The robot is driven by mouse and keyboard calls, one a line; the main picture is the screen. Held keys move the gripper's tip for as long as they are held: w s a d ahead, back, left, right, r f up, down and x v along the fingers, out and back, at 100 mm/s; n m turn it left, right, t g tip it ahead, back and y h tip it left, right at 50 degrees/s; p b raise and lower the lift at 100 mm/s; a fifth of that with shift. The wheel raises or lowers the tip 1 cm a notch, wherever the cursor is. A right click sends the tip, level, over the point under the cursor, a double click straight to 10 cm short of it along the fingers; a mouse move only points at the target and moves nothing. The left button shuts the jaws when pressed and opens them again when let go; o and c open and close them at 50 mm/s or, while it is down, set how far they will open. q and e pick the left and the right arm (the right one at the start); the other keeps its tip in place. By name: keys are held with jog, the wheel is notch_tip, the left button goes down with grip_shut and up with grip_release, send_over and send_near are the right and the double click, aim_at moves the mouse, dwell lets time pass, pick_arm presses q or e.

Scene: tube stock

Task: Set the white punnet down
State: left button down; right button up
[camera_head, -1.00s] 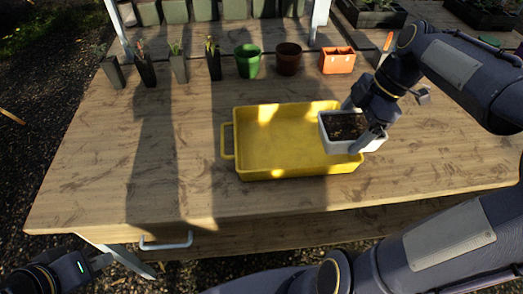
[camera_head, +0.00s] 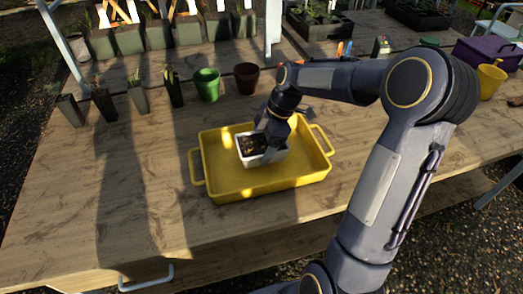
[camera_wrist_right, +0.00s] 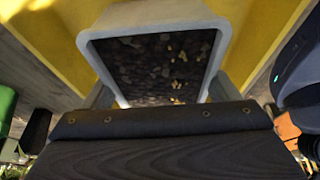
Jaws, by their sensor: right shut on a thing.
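My right gripper (camera_head: 267,137) is shut on the punnet from above and behind. The punnet looks about level; whether its base touches the tray floor I cannot tell. In the right wrist view the punnet (camera_wrist_right: 155,14) shows its rim and soil between the fingers, with the yellow tray (camera_wrist_right: 52,30) behind it. My left gripper is not in view in the head view.
A green pot (camera_head: 207,84), a brown pot (camera_head: 247,77) and several slim grey pots stand behind the tray. A purple crate (camera_head: 487,52) and a yellow watering can (camera_head: 490,79) are at the far right.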

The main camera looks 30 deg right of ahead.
jog(key=shift+f, duration=1.6)
jog(key=shift+f, duration=0.15)
jog(key=o, duration=1.1)
jog(key=shift+c, duration=0.2)
